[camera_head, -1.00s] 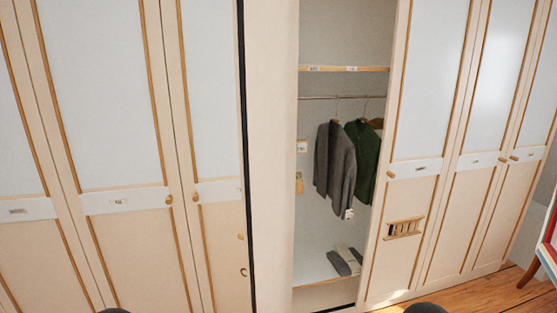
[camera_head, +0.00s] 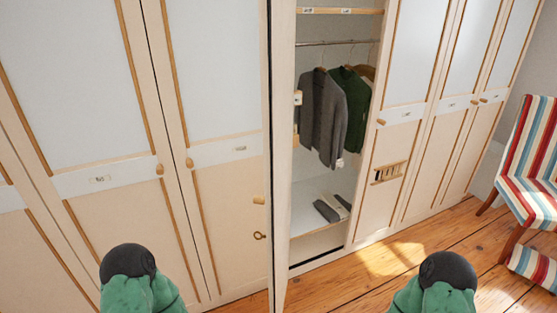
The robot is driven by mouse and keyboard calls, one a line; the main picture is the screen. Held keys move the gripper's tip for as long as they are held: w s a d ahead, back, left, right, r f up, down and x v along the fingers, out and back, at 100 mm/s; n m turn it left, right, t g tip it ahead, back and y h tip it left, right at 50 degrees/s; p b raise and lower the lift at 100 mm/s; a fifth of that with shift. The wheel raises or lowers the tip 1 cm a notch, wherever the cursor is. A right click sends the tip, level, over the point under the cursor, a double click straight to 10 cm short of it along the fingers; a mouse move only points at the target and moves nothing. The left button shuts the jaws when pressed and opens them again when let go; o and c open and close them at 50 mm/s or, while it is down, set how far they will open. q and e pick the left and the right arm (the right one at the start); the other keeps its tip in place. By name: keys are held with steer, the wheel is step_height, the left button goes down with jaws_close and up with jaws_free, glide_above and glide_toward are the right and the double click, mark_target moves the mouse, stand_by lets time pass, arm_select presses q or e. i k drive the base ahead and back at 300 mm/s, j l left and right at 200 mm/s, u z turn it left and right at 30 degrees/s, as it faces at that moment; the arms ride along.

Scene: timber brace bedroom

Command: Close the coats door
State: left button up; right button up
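The open wardrobe compartment holds a grey jacket (camera_head: 322,115) and a dark green coat (camera_head: 357,105) on a rail. A cream door (camera_head: 283,170) stands swung out at its left side, seen almost edge-on, and runs out of the bottom of the view. A wooden knob (camera_head: 258,199) and a ring-shaped key or pull (camera_head: 259,236) show just left of its dark edge; they seem to stick out from its outer face. I cannot read the label inside the opening. Neither gripper shows; only green and black parts of my arms are at the bottom.
Shut wardrobe doors (camera_head: 215,90) line the left, and more shut doors (camera_head: 420,60) the right. Shoes (camera_head: 327,211) lie on the compartment floor. A striped chair (camera_head: 530,165) stands at the right. The wooden floor (camera_head: 385,262) before the opening is clear.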

mark_target(277, 26)
steer(key=j+z, duration=0.3)
steer(key=j, duration=0.45)
steer(key=j+z, duration=0.3)
steer(key=j, duration=0.45)
steer(key=i+l+u, duration=0.15)
steer(key=l, duration=0.2)
steer(key=i+l+u, duration=0.15)
steer(key=l, duration=0.25)
steer(key=i+l+u, duration=0.2)
steer(key=l, duration=0.2)
steer(key=l+u, duration=0.25)
steer(key=l, duration=0.35)
steer(key=l+u, duration=0.2)
steer(key=l, duration=0.45)
steer(key=l+u, duration=0.25)
steer(key=l, duration=0.35)
steer(key=k+l+u, duration=0.25)
steer(key=l, duration=0.3)
steer(key=k+l, duration=0.15)
steer(key=k, duration=0.15)
steer(key=k+l+z, duration=0.1)
steer(key=k+z, duration=0.35)
steer(key=k+l+z, duration=0.2)
steer(key=k+z, duration=0.2)
steer(key=i+j+z, duration=0.3)
steer(key=j, duration=0.9)
steer(key=j+z, duration=0.35)
steer(key=j, duration=3)
